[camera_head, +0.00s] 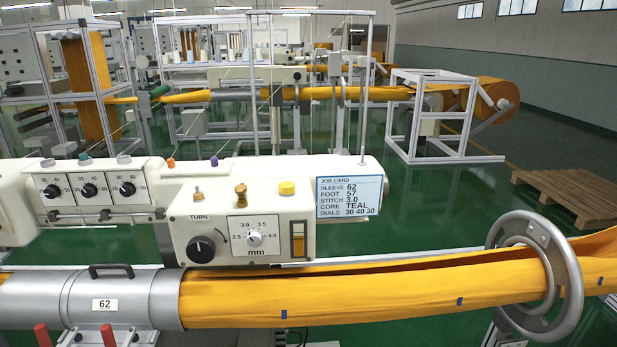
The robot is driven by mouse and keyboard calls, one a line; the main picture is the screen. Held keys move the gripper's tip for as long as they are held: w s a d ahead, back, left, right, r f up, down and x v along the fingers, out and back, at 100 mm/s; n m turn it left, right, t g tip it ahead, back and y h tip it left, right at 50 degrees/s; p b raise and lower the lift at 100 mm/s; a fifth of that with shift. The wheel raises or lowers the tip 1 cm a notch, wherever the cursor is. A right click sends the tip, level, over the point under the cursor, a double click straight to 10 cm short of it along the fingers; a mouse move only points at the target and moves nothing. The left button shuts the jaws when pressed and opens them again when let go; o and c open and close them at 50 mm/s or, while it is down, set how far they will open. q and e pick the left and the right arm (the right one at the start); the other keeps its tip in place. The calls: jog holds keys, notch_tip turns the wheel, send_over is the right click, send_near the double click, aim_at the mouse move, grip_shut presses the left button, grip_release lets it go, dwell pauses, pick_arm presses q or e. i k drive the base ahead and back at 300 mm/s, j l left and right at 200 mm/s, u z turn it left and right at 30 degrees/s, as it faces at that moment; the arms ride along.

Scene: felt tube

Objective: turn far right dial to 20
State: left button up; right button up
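Three small black dials on white plates sit in a row on the left of the white sewing machine head. The far right dial (127,188) is beside the middle dial (90,190) and the left dial (52,191). Small numbers ring each dial, but the exact pointer settings are too small to read surely. A job card (349,196) on the head reads SLEEVE 62, FOOT 57, STITCH 3.0, CORE TEAL, DIALS 30 40 30. Neither of my grippers is in view.
A black TURN knob (201,249) and a stitch dial (254,239) marked mm are on the front box. Below, an orange felt tube (390,288) runs from a grey cylinder (104,297) marked 62 through a grey ring handwheel (566,255). A wooden pallet (572,194) lies at right.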

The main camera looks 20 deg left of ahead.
aim_at(127, 189)
jog(key=u, duration=1.55)
